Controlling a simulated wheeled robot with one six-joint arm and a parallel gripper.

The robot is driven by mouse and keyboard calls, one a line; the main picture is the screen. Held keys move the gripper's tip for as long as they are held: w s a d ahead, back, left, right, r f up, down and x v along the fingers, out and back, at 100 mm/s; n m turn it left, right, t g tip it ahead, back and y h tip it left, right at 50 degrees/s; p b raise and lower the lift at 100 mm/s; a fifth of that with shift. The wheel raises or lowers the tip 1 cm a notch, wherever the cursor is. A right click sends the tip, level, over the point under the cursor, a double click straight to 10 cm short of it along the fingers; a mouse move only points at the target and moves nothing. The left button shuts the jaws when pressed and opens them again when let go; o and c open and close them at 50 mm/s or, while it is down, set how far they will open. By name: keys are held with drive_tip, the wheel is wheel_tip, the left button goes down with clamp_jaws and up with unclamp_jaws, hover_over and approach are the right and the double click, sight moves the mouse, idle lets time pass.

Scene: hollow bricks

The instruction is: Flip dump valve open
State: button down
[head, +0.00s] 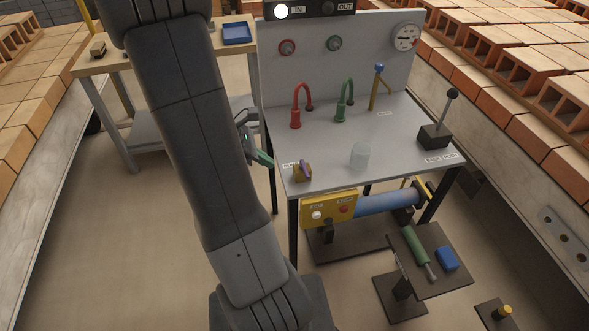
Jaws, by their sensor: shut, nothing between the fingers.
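I cannot tell the handle's set position. My gripper (266,159) is at the bench's left edge, left of the brass block and apart from it in the picture. It looks shut and empty, and my arm hides part of it.
Red (296,105) and green (346,98) curved spouts, a brass post with blue top (377,88), a clear cup (359,155) and a black lever box (436,134) stand on the bench. A yellow-and-blue cylinder unit (375,204) is below. A side table (180,51) stands left.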

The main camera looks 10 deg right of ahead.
sight(305, 170)
drive_tip(key=x, duration=0.2)
drive_tip(key=d+x, duration=0.1)
drive_tip(key=x, duration=0.2)
drive_tip(key=r+x, duration=0.1)
drive_tip(key=x, duration=0.2)
drive_tip(key=shift+d, duration=0.35)
drive_tip(key=shift+d+f, duration=0.15)
drive_tip(key=shift+d, duration=0.35)
